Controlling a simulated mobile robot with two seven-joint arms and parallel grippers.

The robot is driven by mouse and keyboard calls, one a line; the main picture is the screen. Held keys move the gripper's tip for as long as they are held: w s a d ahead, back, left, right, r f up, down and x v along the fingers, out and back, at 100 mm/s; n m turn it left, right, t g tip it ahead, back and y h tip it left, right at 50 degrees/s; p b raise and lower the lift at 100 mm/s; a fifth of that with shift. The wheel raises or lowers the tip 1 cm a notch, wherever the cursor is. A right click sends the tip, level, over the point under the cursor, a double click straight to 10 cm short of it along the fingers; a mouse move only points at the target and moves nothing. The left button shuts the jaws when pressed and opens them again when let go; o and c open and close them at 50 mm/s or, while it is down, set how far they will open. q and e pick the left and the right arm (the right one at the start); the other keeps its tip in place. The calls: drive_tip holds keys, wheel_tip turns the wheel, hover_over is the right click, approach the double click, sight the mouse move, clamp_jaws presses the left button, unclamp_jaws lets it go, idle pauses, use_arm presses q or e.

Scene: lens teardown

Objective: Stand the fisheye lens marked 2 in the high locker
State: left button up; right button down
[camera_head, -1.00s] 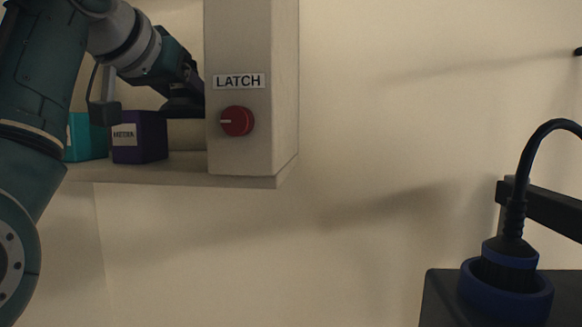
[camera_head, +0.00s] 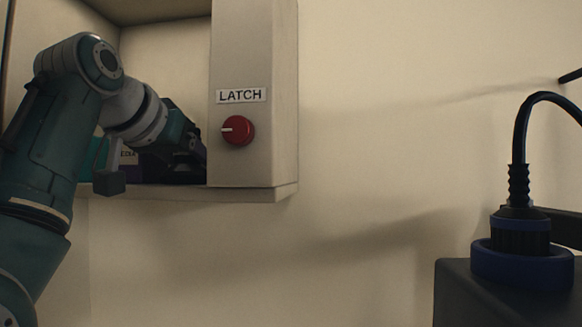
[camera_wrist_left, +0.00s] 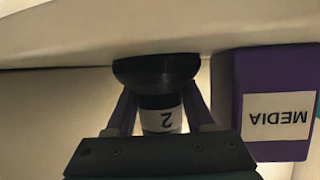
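The fisheye lens marked 2 (camera_wrist_left: 160,100) is a black barrel with a white label and a wide dark rim, shown upside down in the left wrist view. My left gripper (camera_wrist_left: 160,112) has a finger on each side of its barrel and is shut on it. The wide rim is at or very close to the locker floor (camera_wrist_left: 60,35); I cannot tell if it touches. In the head view my left gripper (camera_head: 190,168) is inside the high locker (camera_head: 253,192), low behind the latch post, and the lens is hidden. My right gripper is not in view.
A purple box labelled MEDIA (camera_wrist_left: 275,90) stands beside the lens, with a gap between. A teal box (camera_head: 97,155) is partly hidden by my arm. The post carries a red latch knob (camera_head: 238,130). A dark block with a blue-ringed cable plug (camera_head: 522,240) is at lower right.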

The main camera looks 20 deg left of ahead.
use_arm(q)
drive_tip(key=shift+r, duration=0.2)
drive_tip(key=shift+s+r+p, duration=0.15)
drive_tip(key=shift+s+p, duration=0.1)
drive_tip(key=shift+p, duration=0.05)
drive_tip(key=p+v, duration=0.4)
drive_tip(key=v, duration=0.6)
drive_tip(key=shift+s+r+p, duration=0.15)
drive_tip(key=shift+s+p, duration=0.05)
drive_tip(key=shift+p, duration=0.1)
drive_tip(key=shift+s+d, duration=0.1)
drive_tip(key=shift+s, duration=0.35)
